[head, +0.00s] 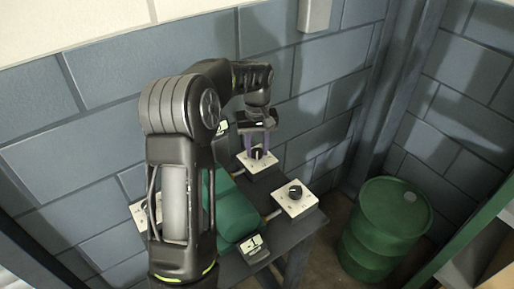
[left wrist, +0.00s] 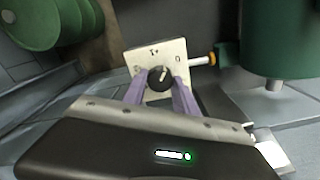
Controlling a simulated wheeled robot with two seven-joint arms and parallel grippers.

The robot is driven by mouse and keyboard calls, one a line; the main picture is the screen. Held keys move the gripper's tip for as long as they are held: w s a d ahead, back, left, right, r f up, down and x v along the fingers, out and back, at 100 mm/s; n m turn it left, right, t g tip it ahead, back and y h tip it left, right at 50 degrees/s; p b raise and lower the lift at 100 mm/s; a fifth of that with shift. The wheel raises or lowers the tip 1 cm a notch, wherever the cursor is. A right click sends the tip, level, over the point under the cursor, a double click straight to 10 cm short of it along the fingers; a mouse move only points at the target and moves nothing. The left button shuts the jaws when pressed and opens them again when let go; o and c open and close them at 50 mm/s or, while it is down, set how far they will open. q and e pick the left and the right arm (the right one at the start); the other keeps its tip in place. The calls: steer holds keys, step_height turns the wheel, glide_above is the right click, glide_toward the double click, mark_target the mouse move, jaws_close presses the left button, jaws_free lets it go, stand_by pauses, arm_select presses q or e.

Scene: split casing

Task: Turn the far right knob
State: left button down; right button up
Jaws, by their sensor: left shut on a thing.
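The far right knob (head: 258,155) is black and round, on a white square plate (head: 269,163) at the back of the table. My left gripper (head: 257,149) reaches down over it. In the left wrist view the two purple fingers of the gripper (left wrist: 160,88) are shut on the knob (left wrist: 159,79), one on each side. The knob has a pale pointer line, and its plate (left wrist: 145,55) carries marks around it. My right gripper is in neither view.
A green cylinder (head: 236,212) lies mid-table, partly hidden by my left arm. A small display (head: 252,247) stands at the front. A green barrel (head: 385,225) stands right of the table.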

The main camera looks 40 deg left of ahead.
mark_target(258, 151)
arm_select(q)
steer(key=m, duration=0.4)
steer(key=shift+m, duration=0.4)
steer(key=c, duration=1)
jaws_free()
steer(key=shift+o, duration=0.2)
steer(key=shift+r+b, duration=0.45)
steer(key=shift+r, duration=3.45)
steer(key=shift+d, duration=0.1)
